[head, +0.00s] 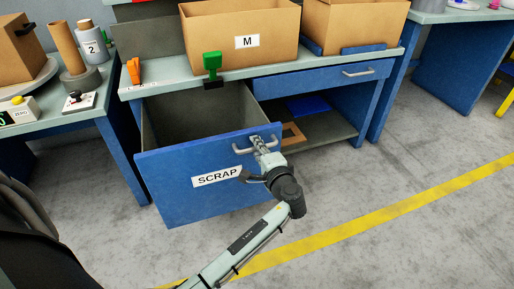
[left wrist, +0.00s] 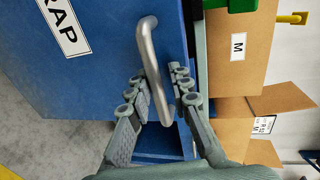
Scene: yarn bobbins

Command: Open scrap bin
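The scrap bin (head: 170,190) is a blue drawer front with a white SCRAP label, under the workbench. It stands pulled out, and its grey empty-looking inside (head: 195,115) shows from above. Its silver bar handle (head: 240,150) is on the upper right of the front. My left gripper (head: 260,143) is at the right part of this handle. The blue front (left wrist: 100,80) fills the left of that view. My right gripper is not in view.
The workbench top (head: 150,88) holds a cardboard box marked M (head: 225,40), another box (head: 350,25), a green clamp-like item (head: 212,65) and an orange tool (head: 134,70). A closed shallow drawer (head: 320,80) is at the right. The floor in front is clear.

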